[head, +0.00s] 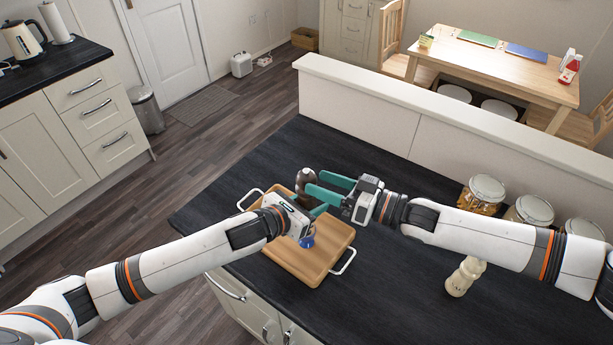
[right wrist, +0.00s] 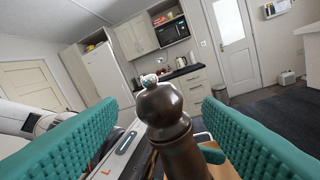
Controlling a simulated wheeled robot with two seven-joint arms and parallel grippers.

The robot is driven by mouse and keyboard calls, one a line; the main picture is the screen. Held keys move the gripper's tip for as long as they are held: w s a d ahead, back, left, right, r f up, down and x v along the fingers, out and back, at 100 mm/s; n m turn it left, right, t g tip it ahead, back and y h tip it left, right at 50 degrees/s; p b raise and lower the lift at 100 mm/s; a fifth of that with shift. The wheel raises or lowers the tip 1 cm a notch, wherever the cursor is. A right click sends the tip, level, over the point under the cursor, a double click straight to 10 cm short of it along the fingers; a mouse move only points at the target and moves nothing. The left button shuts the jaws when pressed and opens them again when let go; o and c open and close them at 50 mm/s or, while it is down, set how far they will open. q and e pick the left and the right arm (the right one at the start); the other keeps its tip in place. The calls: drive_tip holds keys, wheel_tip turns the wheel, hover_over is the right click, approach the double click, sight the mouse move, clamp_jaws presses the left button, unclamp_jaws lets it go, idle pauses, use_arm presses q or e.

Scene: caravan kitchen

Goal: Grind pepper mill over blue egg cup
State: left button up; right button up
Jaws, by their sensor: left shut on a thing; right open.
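The dark brown pepper mill (head: 305,181) is upright over the wooden tray (head: 325,262). My left gripper (head: 314,211) is shut on its lower body. My right gripper (head: 328,188) is open, its teal fingers either side of the mill's upper part. In the right wrist view the mill's round knob (right wrist: 160,104) with a small metal top stands between the two open fingers. The blue egg cup (head: 308,241) is on the tray, just below my left gripper, partly hidden by it. I cannot tell whether the mill is exactly above the cup.
The tray has white handles and lies on the dark worktop (head: 400,290). A cream mill (head: 465,276) stands to the right, under my right arm. Several glass jars (head: 534,210) stand behind that arm. A raised white ledge (head: 430,110) runs along the worktop's far side.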

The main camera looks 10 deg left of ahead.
sight(306, 179)
drive_tip(key=shift+x, duration=2.25)
drive_tip(key=shift+c, duration=0.2)
drive_tip(key=c, duration=0.9)
drive_tip(key=shift+c, duration=0.3)
drive_tip(key=shift+s+a, duration=0.1)
